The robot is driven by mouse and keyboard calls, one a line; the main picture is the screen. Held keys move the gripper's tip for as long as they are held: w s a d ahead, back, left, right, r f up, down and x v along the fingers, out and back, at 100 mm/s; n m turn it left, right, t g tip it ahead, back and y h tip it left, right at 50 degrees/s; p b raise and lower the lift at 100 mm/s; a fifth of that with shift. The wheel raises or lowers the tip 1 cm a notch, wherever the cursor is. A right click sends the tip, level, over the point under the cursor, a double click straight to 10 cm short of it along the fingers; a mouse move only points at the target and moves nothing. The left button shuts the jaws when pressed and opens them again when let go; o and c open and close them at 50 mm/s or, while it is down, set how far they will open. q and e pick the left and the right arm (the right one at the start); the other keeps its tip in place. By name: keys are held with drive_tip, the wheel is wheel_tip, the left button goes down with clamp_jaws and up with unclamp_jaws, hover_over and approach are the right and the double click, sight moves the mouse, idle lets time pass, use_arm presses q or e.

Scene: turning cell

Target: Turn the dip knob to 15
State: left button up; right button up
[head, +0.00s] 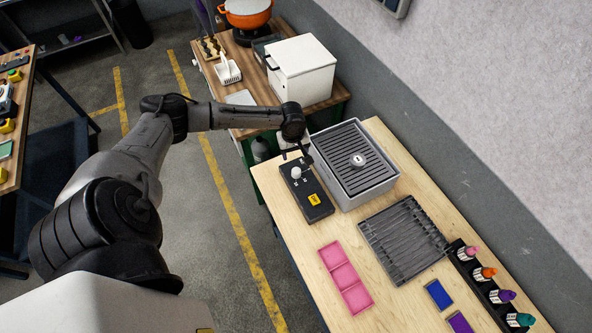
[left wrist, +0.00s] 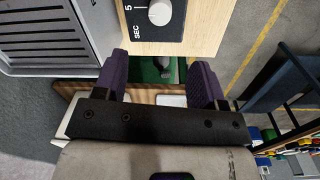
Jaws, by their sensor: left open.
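The dip knob (head: 296,173) is a pale round knob on a black control box (head: 318,212) with a yellow label, at the left edge of the light wooden table. In the left wrist view the knob (left wrist: 160,12) is cut by the top edge, beside the printed "5" and "SEC"; I cannot tell its setting. My left gripper (head: 294,151) is just beyond the knob in the head view, apart from it. In the left wrist view its purple fingers (left wrist: 160,78) are spread with nothing between them. My right gripper is not in view.
A grey bath with a slatted lid (head: 393,180) stands close right of the box. A dark rack (head: 403,240), a pink tray (head: 345,279) and a row of small bottles (head: 487,272) lie nearer. A white cabinet (head: 303,70) stands on the table behind.

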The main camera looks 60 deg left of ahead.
sight(296, 171)
use_arm(q)
drive_tip(key=f, duration=1.3)
drive_tip(key=shift+w+d, duration=0.1)
drive_tip(key=shift+w, duration=0.15)
drive_tip(key=shift+r, duration=0.1)
drive_tip(key=c, duration=0.9)
